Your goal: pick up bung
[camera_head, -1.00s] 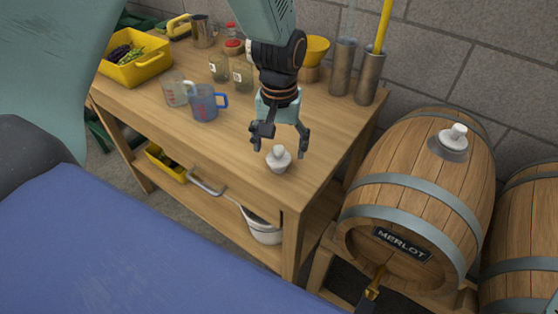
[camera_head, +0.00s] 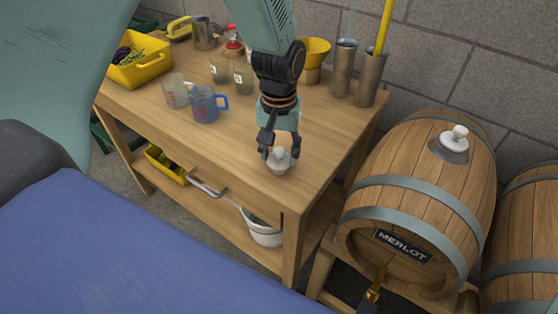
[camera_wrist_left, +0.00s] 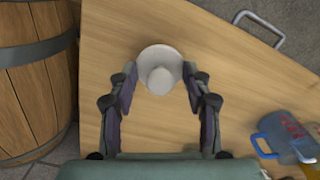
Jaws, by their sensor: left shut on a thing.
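The white bung (camera_head: 279,163) stands upright on the wooden table near its front right corner. In the left wrist view the bung (camera_wrist_left: 160,72) shows as a round body with a narrower knob. My left gripper (camera_head: 279,150) points down at it, with one finger on each side of the bung. In the left wrist view the fingers of my left gripper (camera_wrist_left: 160,75) are closed in on the bung's sides. The bung appears to rest on the table top. My right gripper does not show. A second white bung (camera_head: 455,138) sits on top of the Merlot barrel.
The wooden table (camera_head: 225,150) also bears a blue jug (camera_head: 205,105), a clear jug (camera_head: 176,91), glass jars, a yellow crate (camera_head: 138,62) and metal cylinders (camera_head: 342,68). The Merlot barrel (camera_head: 400,215) stands to the right. The table around the bung is clear.

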